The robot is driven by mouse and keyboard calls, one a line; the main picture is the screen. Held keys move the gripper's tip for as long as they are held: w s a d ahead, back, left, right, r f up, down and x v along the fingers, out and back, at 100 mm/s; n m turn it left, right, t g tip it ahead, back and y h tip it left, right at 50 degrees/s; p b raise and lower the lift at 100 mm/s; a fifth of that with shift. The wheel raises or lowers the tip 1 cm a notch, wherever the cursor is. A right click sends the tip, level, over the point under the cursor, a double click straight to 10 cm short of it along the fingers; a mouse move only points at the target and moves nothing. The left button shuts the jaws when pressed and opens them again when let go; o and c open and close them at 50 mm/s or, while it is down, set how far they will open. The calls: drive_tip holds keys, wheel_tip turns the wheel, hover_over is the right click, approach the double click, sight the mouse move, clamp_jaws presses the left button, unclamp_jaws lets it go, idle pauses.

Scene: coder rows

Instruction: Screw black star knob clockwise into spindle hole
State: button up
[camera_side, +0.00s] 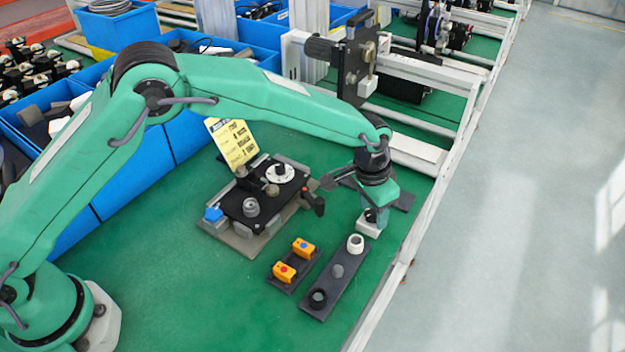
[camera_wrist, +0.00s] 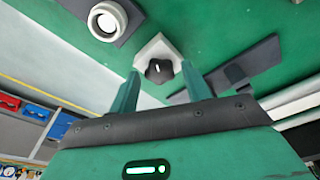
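The black star knob (camera_wrist: 159,70) sits on a small white block (camera_wrist: 158,48) in the wrist view. In the side view, the white block (camera_side: 368,229) stands on the green table under my gripper (camera_side: 373,211), and the knob is mostly hidden. In the wrist view my gripper (camera_wrist: 160,70) has its two fingers apart, one on each side of the knob, with gaps visible. A black fixture plate (camera_side: 236,203) lies to the left of my gripper, with a white dial (camera_side: 280,173) and a grey round knob (camera_side: 250,207). I cannot tell which part has the spindle hole.
A dark strip (camera_side: 327,281) with a white ring (camera_side: 355,243) and other round parts lies just in front of the block. Two orange switch boxes (camera_side: 285,273) sit left of it. Blue bins (camera_side: 181,133) and a yellow card (camera_side: 232,143) stand behind; a white rail (camera_side: 400,270) edges the right.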

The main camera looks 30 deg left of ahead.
sight(368, 212)
drive_tip(key=c, duration=0.8)
drive_tip(key=shift+c, duration=0.2)
drive_tip(key=shift+r, duration=0.2)
drive_tip(key=shift+r, duration=2.05)
drive_tip(key=shift+a+r, duration=0.2)
drive_tip(key=shift+a, duration=0.2)
drive_tip(key=s+a+r+n, duration=0.2)
drive_tip(key=s+a, duration=0.4)
drive_tip(key=a, duration=0.4)
drive_tip(key=s+a+r+n, duration=0.3)
drive_tip(key=s+a, duration=0.4)
drive_tip(key=a, duration=0.4)
drive_tip(key=shift+r+n+y, duration=0.15)
drive_tip(key=shift+n+y, duration=0.15)
drive_tip(key=shift+n, duration=0.2)
